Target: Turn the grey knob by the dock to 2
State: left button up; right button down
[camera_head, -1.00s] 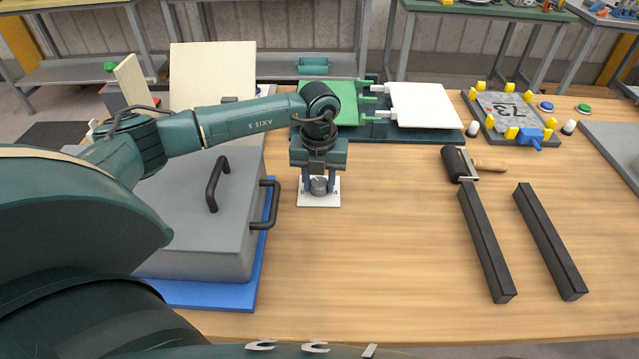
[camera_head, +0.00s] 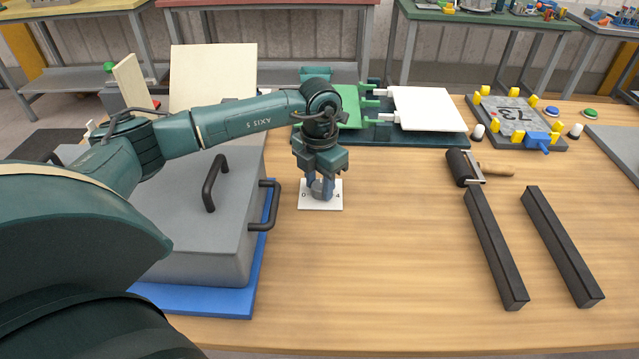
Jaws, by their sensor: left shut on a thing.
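The grey knob (camera_head: 321,194) stands on a small white plate (camera_head: 320,206) on the wooden table. The plate carries a 0 at its left and a 4 at its right; the 2 and the knob's pointer cannot be made out. My left gripper (camera_head: 320,187) points down from above and is shut on the knob, its fingers on either side of it. The dock (camera_head: 385,133), a dark green base with a green plate and a white panel (camera_head: 428,109), lies just behind the knob. My right gripper is not in view.
A grey box with dark handles (camera_head: 211,190) stands on a blue mat (camera_head: 205,301) left of the knob. To the right lie a black roller (camera_head: 461,168) and two dark bars (camera_head: 495,247) (camera_head: 562,245). A fixture marked 73 (camera_head: 517,115) stands farther back. The table in front of the knob is clear.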

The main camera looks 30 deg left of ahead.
aim_at(319, 185)
pick_arm(q)
jog(key=shift+r, duration=0.1)
dwell(0.3)
jog(key=o, duration=1)
notch_tip(319, 185, up, 13)
jog(key=shift+b, duration=0.4)
